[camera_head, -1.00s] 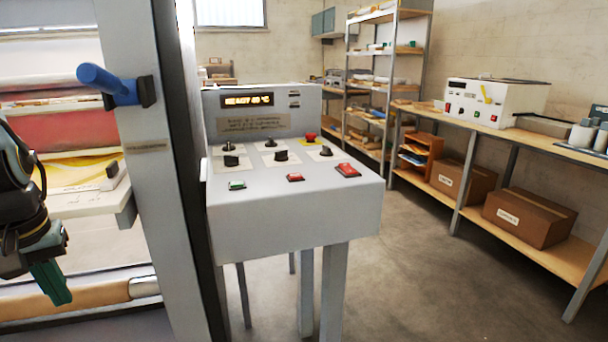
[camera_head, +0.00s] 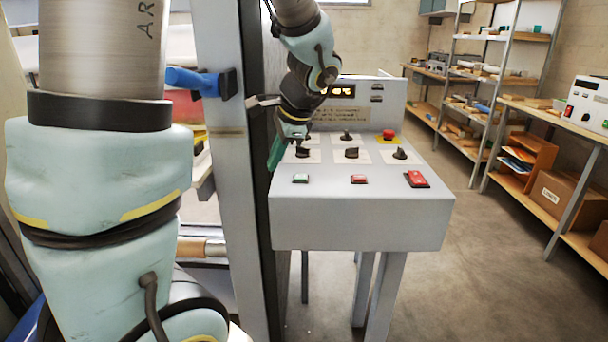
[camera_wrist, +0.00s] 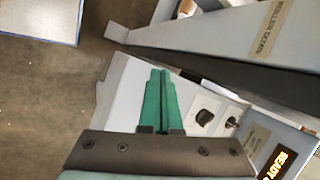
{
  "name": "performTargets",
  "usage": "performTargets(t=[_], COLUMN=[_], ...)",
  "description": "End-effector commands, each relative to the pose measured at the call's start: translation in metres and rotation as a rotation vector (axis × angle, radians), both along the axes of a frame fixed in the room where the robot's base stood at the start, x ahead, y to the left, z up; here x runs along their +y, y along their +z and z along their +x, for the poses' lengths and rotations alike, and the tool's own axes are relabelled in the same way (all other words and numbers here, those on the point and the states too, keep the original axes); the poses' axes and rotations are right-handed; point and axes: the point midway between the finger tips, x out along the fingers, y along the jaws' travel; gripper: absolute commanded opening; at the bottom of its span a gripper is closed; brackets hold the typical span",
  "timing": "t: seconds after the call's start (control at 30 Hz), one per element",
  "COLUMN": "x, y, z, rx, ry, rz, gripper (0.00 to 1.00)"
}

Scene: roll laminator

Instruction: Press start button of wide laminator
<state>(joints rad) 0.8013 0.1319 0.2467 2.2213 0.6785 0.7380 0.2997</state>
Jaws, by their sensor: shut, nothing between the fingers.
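The wide laminator's grey control console (camera_head: 360,220) stands in the middle of the head view. A green button (camera_head: 300,178) sits at the front left of its sloped top. A red button (camera_head: 359,179) and a larger red switch (camera_head: 417,179) are to its right. My gripper (camera_head: 273,166) is shut and empty, its green fingers pointing down by the console's left edge, a little left of and behind the green button. In the wrist view my gripper (camera_wrist: 160,74) is over the pale console top (camera_wrist: 118,88). The green button does not show there.
The laminator's upright post (camera_head: 228,150) with a blue handle (camera_head: 190,81) stands close left of the console. Black knobs (camera_head: 351,152) and a red emergency button (camera_head: 389,134) are farther back, below a lit display (camera_head: 338,91). Shelves and the floor lie right.

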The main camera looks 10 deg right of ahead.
Motion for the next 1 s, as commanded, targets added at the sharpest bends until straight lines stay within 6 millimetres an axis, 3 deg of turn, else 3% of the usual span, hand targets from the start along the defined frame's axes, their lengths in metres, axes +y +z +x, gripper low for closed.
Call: performTargets(t=[0.03,0.2,0.4,1.0], x=[-0.014,-0.047,-0.069,-0.072], y=[0.009,0.039,0.06,0.057], z=[0.006,0.023,0.032,0.033], rx=[-0.018,-0.079,-0.126,-0.134], ry=[-0.078,-0.271,-0.378,-0.393], rz=[0.051,0.214,0.318,0.334], gripper=[0.0,0.0,0.0,0.0])
